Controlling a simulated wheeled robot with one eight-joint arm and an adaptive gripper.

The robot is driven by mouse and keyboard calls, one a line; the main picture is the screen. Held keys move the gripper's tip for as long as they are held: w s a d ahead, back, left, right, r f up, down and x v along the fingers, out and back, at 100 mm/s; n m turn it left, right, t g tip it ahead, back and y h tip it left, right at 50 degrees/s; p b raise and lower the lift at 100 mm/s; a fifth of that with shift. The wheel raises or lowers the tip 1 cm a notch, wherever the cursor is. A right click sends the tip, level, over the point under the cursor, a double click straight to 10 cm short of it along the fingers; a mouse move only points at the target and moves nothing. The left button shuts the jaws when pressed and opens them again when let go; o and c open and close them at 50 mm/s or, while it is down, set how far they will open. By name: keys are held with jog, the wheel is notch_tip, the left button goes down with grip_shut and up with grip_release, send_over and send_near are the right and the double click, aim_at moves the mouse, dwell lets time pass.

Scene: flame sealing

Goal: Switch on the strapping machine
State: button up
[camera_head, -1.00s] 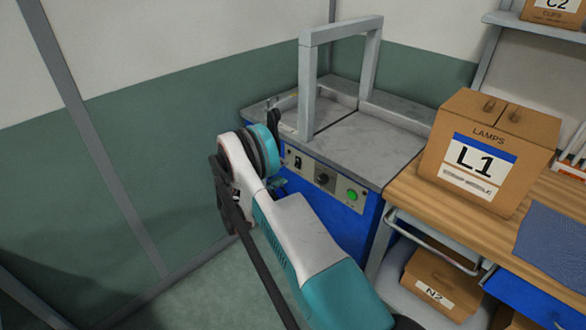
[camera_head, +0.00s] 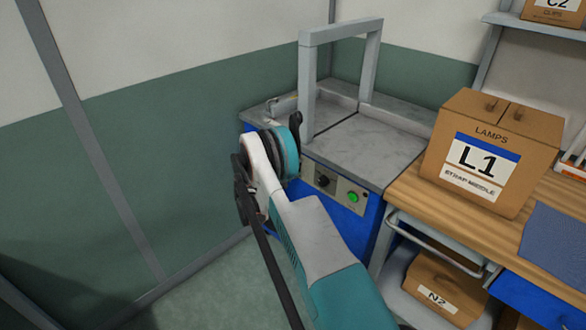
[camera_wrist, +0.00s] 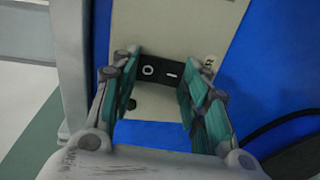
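The strapping machine (camera_head: 372,139) has a grey top, a grey arch and a blue body. Its front panel (camera_head: 345,188) carries a dark knob (camera_head: 322,180) and a green button (camera_head: 353,197). In the wrist view, a black rocker switch (camera_wrist: 160,72) marked O and I sits on the beige panel (camera_wrist: 180,30). My gripper (camera_wrist: 164,66) is open, its two teal-padded fingers on either side of the switch in the picture, with nothing between them. Whether they touch the panel cannot be told. In the head view my wrist hides the switch and most of the gripper.
A wooden workbench (camera_head: 403,196) stands right of the machine, bearing a cardboard box labelled L1 (camera_head: 470,182). Another box, N2 (camera_head: 440,290), sits below it. A dark cable (camera_wrist: 285,122) shows at the wrist view's right. The floor left of my arm is clear.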

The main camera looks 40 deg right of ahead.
jog(key=shift+c, duration=1.2)
jog(key=shift+f+h, duration=0.2)
jog(key=shift+h, duration=0.5)
jog(key=o, duration=1)
jog(key=shift+o, duration=0.2)
jog(key=shift+a, duration=0.15)
jog(key=a, duration=1.1)
jog(key=shift+s+a, duration=0.4)
jog(key=shift+s, duration=0.05)
